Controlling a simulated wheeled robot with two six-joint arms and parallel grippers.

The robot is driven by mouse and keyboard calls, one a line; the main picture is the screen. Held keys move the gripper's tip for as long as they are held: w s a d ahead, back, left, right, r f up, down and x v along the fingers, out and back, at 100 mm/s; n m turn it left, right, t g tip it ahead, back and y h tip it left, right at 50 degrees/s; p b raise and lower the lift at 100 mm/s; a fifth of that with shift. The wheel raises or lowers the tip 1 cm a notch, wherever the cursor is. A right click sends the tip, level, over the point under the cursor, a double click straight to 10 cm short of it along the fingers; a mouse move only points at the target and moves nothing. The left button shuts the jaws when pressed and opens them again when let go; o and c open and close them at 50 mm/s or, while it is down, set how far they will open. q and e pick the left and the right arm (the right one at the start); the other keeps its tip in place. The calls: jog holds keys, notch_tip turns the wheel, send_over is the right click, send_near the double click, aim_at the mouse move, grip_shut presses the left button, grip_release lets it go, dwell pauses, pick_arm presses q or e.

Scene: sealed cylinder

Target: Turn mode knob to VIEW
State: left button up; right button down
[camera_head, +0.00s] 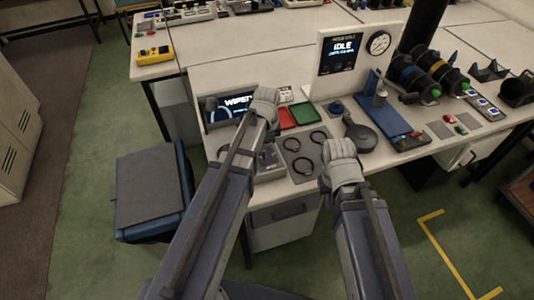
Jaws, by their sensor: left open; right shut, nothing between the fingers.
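A small console with a lit screen reading something like "WIPED" (235,102) stands at the left of the bench. A dark round shape, possibly a knob, sits at its left end (211,104). I cannot tell which part is the mode knob, and I cannot read a VIEW mark. My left gripper (266,97) is open in front of the console's right end and hides part of it.
A white panel with an "IDLE" screen (342,52) and a gauge (379,42) stands behind. Spools (423,84) stand at right.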

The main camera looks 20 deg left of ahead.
pick_arm(q)
jog(key=shift+c, duration=0.4)
grip_shut()
dwell(0.4)
jog(key=n, duration=0.4)
jog(key=shift+n, duration=0.4)
jog(key=n, duration=0.4)
jog(key=shift+n, duration=0.3)
jog(key=n, duration=0.4)
jog(key=shift+n, duration=2.2)
